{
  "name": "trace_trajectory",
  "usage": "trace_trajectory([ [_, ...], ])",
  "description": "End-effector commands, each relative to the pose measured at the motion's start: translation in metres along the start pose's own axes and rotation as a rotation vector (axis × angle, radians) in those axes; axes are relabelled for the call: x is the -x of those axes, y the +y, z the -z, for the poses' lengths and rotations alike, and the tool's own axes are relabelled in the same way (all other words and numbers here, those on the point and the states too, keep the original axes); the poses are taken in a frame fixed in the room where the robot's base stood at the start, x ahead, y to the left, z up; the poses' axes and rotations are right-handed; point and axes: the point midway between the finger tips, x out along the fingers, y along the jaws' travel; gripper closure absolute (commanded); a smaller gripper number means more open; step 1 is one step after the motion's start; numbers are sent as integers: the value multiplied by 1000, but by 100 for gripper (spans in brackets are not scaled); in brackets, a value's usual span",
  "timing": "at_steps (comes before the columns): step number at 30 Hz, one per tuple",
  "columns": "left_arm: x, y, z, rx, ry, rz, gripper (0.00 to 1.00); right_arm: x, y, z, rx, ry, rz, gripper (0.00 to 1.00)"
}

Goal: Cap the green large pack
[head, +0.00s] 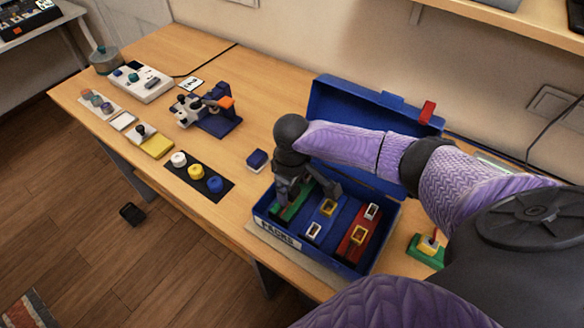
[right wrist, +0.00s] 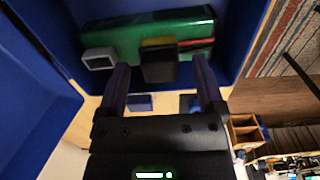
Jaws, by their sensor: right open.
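The open blue box (head: 268,229) labelled PACKS holds several packs. A long green pack (head: 291,211) lies in its left compartment, partly hidden by my right gripper (head: 306,195). In the right wrist view the green pack (right wrist: 125,37) has a grey open-ended connector (right wrist: 99,59) at its left. A dark block (right wrist: 160,65) with yellow and red strips beside it shows between the fingertips of my right gripper (right wrist: 161,80). The gripper is open, pointing down at the pack; contact cannot be told. My left gripper is not in view.
Blue (head: 327,211) and red (head: 355,239) packs lie right of the green one. The blue lid (head: 345,105) stands open behind. A small green item (head: 424,254) lies right of the box.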

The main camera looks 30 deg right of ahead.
Motion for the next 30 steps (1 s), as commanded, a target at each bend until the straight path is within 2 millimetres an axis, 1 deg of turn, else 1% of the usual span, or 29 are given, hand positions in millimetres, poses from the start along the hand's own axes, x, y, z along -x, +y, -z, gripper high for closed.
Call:
trace_trajectory([
  [2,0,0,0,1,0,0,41,1,0,0,0,0,0,14],
  [5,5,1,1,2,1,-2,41,13,0,0,0,3,0,14],
  [9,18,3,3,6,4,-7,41,51,0,0,1,3,-1,14],
  [12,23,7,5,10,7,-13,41,75,0,1,1,4,-1,14],
  [15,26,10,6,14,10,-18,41,91,0,0,0,2,0,14],
  [19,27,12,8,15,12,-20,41,100,0,0,1,1,0,14],
  [30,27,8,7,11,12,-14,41,99,0,0,0,0,0,14],
])
